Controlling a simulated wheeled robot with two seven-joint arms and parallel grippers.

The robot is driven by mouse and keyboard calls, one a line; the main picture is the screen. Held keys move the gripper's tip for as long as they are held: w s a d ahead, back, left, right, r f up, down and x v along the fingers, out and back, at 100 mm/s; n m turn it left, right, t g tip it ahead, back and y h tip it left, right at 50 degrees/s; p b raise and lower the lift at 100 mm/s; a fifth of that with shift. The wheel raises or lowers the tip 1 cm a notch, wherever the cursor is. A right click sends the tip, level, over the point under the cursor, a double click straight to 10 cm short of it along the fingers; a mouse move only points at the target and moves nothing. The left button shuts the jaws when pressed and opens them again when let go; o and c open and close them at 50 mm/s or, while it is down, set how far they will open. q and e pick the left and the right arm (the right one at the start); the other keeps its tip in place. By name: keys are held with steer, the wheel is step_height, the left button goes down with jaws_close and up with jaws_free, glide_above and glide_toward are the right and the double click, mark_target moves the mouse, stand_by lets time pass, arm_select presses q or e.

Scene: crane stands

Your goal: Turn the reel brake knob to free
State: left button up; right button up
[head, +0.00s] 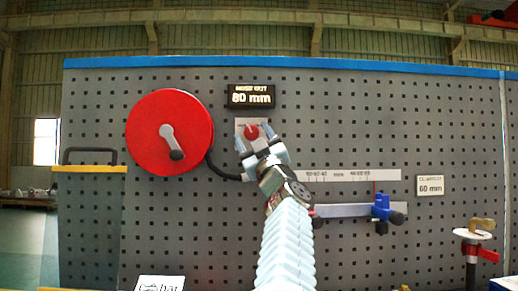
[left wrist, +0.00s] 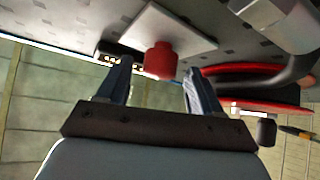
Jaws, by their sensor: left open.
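The reel brake knob is a small red knob (head: 251,132) on a pale plate (head: 240,124) on the grey pegboard, to the right of the big red reel (head: 145,112). My left gripper (head: 254,144) is open just in front of and below the knob. In the left wrist view the red knob (left wrist: 160,60) lies between and beyond the two spread fingers (left wrist: 157,80), and I see no finger touching it. The markings on the plate are too small to read. My right gripper is not in view.
A display reading 80 mm (head: 250,96) is above the plate. A scale strip (head: 350,175) and a rail with a blue slider (head: 381,208) are at the right. A tag reads 60 mm (head: 430,185).

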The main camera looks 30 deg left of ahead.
arm_select(q)
steer(key=b+v, duration=0.5)
steer(key=v, duration=0.8)
steer(key=shift+f, duration=0.2)
steer(key=shift+s+d, duration=0.15)
